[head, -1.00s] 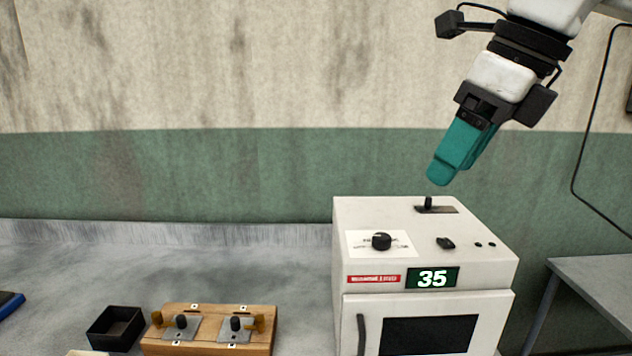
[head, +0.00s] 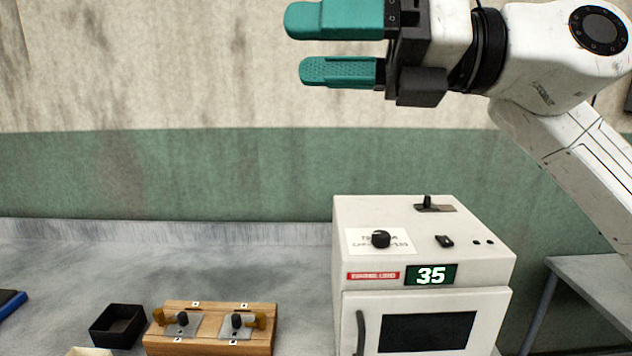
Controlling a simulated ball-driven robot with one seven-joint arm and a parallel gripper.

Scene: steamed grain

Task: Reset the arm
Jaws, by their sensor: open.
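My gripper (head: 302,46) is at the top of the head view, pointing left. Its two teal fingers are apart, one above the other, with nothing between them. It is well above the white steamer-like box (head: 350,220) and touches nothing. My arm comes in from the right side.
A wooden board (head: 210,345) with two metal plates and knobs lies on the grey bench (head: 120,265). A black open box (head: 117,325) is left of it. A blue-edged item (head: 10,302) is at the far left. A grey table (head: 595,280) stands at right.

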